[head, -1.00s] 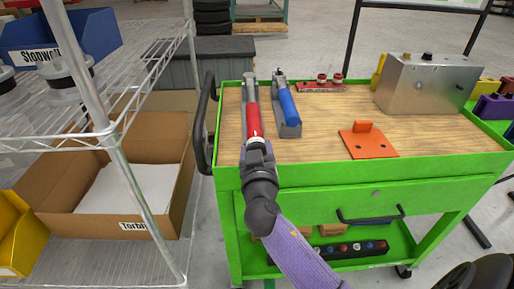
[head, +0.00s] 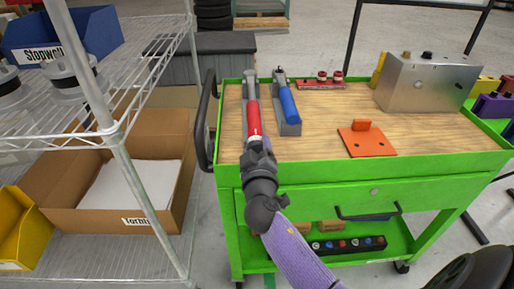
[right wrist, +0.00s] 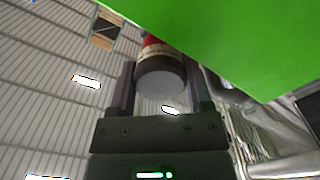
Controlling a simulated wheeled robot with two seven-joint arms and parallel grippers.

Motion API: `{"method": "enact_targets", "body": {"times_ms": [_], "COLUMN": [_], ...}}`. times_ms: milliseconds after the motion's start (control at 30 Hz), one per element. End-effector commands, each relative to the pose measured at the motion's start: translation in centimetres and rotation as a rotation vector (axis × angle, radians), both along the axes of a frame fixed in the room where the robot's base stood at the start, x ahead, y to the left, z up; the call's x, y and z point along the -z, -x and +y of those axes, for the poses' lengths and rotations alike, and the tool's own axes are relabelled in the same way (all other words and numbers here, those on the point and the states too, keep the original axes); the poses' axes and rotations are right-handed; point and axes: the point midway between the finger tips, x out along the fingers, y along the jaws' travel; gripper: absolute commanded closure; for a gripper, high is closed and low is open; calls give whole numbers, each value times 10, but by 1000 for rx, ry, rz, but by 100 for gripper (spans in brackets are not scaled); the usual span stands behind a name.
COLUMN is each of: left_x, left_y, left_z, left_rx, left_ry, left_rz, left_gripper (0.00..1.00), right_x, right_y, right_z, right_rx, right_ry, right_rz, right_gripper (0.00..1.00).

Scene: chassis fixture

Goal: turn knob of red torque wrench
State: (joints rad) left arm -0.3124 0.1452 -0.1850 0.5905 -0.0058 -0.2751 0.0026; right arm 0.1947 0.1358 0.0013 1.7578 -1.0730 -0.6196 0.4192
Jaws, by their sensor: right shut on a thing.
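The red torque wrench (head: 253,118) lies in a grey holder at the left of the cart top, its handle end toward me. My right gripper (head: 257,148) is at that near end. In the right wrist view the wrench's round grey end knob (right wrist: 160,84) sits between the two fingers of my right gripper (right wrist: 160,95), which is shut on it. A red band shows just behind the knob. In the head view the gripper hides the knob. My left gripper is not in view.
A blue torque wrench (head: 289,104) lies in its holder just right of the red one. An orange bracket (head: 366,142) and a metal box (head: 425,84) stand further right on the green cart (head: 350,172). A wire shelf (head: 75,140) stands at the left.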

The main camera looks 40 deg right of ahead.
Motion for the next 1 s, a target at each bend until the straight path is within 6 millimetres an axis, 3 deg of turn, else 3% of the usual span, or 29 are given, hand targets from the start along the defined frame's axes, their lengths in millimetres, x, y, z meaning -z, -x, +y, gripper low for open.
{"method": "enact_targets", "body": {"times_ms": [267, 300, 467, 867, 1000], "left_x": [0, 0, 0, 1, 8], "left_y": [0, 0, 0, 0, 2], "left_z": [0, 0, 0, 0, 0], "left_rx": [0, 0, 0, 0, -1], "left_ry": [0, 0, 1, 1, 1], "left_rz": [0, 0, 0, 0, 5], "left_gripper": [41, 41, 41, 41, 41], "right_x": [1, 1, 0, 1, 4], "right_y": [0, 0, 0, 0, 0], "right_z": [0, 0, 0, 0, 0], "right_rx": [-2, -2, -1, -1, -1], "right_ry": [-1, -1, 0, -5, -138], "right_rz": [1, 1, 1, -1, -84], "right_gripper": [95, 34, 1, 1, 1]}}
